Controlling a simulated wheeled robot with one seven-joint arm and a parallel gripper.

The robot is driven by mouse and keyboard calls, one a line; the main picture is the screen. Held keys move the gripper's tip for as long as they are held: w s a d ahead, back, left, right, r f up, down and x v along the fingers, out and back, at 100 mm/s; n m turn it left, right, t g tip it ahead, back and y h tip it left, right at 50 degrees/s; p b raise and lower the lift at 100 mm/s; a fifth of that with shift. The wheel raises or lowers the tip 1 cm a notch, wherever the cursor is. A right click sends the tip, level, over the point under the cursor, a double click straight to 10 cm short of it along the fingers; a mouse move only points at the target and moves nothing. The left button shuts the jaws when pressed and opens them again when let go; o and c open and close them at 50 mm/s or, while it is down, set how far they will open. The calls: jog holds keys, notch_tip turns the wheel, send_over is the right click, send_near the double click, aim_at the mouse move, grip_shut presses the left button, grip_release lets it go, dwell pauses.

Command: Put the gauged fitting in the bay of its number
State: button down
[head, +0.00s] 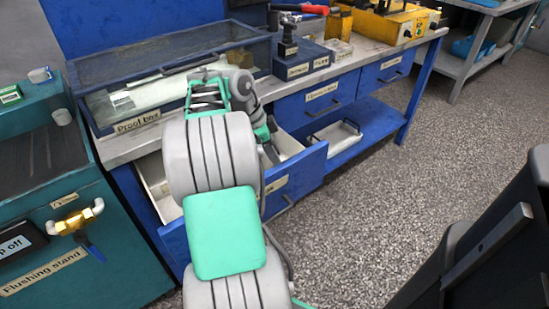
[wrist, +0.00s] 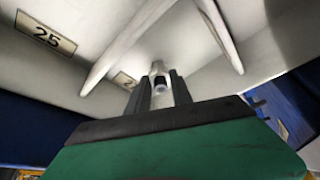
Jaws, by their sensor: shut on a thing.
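My gripper (wrist: 160,88) is shut on a small fitting (wrist: 158,80), pale with a dark band, in the wrist view. The gripper points down into the open drawer (head: 308,165) of the blue bench; in the head view my arm hides the fitting and most of the drawer's inside. In the wrist view white dividers split the drawer into bays. The fitting shows between two dividers, in front of the middle bay, whose label (wrist: 125,81) is partly hidden and starts with 2. I cannot tell whether the fitting touches the floor.
The glass-lidded proof box (head: 165,65) stands on the bench above the drawer. A closed drawer (head: 322,97) and a lower shelf with a white tray (head: 335,138) are to the right. The teal flushing stand (head: 75,230) is at left.

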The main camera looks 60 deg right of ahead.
jog(key=shift+r, duration=0.15)
jog(key=c, duration=1.1)
grip_release()
jog(key=shift+f, duration=0.2)
jog(key=shift+c, duration=0.2)
jog(key=shift+r, duration=0.1)
